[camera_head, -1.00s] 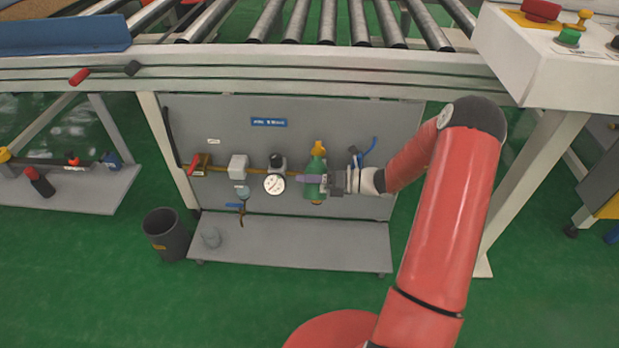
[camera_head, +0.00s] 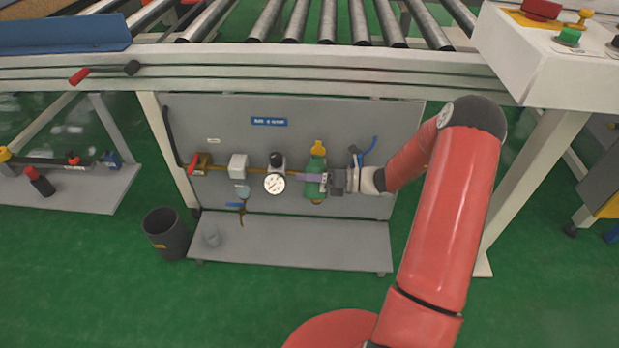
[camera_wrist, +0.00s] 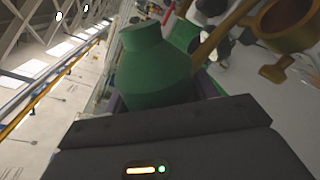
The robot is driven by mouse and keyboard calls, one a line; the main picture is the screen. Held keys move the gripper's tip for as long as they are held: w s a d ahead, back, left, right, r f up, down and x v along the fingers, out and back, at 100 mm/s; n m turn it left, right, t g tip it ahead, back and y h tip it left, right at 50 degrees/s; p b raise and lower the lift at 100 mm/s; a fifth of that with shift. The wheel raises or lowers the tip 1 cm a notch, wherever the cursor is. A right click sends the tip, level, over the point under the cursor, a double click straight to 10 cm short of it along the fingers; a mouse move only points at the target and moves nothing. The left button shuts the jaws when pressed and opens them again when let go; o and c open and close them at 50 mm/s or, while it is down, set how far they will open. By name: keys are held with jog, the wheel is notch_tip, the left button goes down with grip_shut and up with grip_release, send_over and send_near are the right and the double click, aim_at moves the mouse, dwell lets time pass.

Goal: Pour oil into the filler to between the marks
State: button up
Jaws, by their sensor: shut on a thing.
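A green bottle (camera_head: 315,182) is in front of the grey panel, and my gripper (camera_head: 323,183) is shut on it from the right. In the wrist view the bottle (camera_wrist: 155,70) fills the space beyond my gripper, its neck toward the upper left. A brass cup-like part (camera_wrist: 298,22), which looks like the filler, is to the right of the bottle there, apart from the neck. In the head view a yellow part (camera_head: 319,147) shows just above the bottle; I cannot tell what it is. No level marks or oil stream can be made out.
The panel (camera_head: 350,120) carries a brass pipe with a red-handled valve (camera_head: 196,163), a white box (camera_head: 238,166) and a round gauge (camera_head: 274,184). A grey shelf (camera_head: 300,240) lies below. A dark bin (camera_head: 166,233) stands at left. The conveyor frame (camera_head: 300,70) crosses above.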

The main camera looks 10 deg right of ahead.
jog(key=shift+w+d+r+m+g, duration=0.1)
jog(key=shift+w+r+m+g, duration=0.1)
jog(key=shift+r+m, duration=0.4)
jog(key=shift+w+r+m+g, duration=0.1)
jog(key=shift+w+r+m, duration=0.05)
jog(key=shift+r+m, duration=0.4)
dwell(3.4)
dwell(0.8)
